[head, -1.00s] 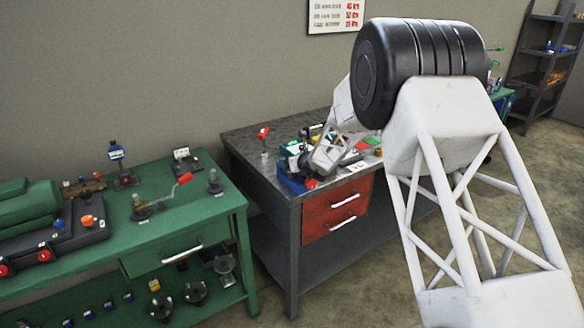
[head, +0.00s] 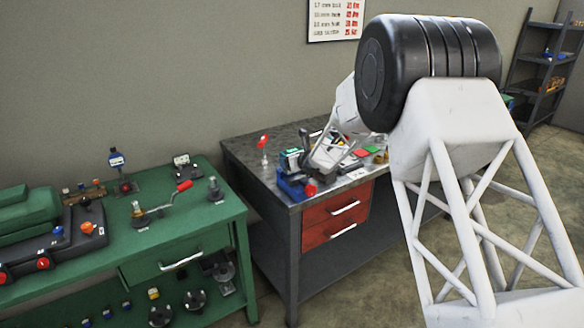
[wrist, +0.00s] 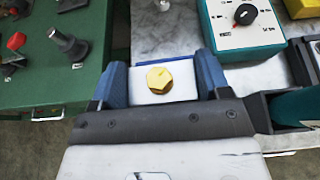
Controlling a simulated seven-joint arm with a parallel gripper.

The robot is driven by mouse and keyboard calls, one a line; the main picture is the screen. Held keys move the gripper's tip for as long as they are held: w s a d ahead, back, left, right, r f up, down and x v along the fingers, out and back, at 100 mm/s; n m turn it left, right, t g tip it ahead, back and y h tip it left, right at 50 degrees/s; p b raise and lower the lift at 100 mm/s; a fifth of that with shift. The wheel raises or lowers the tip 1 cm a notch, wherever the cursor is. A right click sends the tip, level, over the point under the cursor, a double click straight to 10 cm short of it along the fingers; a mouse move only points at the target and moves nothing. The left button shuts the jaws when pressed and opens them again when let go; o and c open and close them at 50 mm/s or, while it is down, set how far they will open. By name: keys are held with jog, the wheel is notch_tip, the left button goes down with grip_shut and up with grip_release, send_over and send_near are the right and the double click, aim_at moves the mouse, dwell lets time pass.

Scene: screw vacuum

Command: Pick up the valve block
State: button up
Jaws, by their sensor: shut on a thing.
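In the wrist view a white block with a brass hex plug (wrist: 165,82), which I take to be the valve block, sits between the two blue fingers of my gripper (wrist: 162,66). The fingers are shut on its left and right sides. The block's underside is hidden, and I cannot tell whether it is clear of the surface below. In the head view my gripper (head: 328,154) is over the grey workbench (head: 262,146); its fingertips and the block are too small and covered to make out.
A teal box with a black knob (wrist: 243,15) is close ahead on the right. A blue device with a red knob (head: 291,186) stands at the bench's front corner. Left is a green bench (head: 120,245) with levers and fittings. Red drawers (head: 335,212) hang under the grey bench.

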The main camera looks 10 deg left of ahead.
jog(key=s+d, duration=0.3)
jog(key=s, duration=0.4)
jog(key=s+d+r, duration=0.1)
jog(key=s+d, duration=0.2)
jog(key=s, duration=0.5)
jog(key=shift+r, duration=0.3)
jog(key=shift+w, duration=0.1)
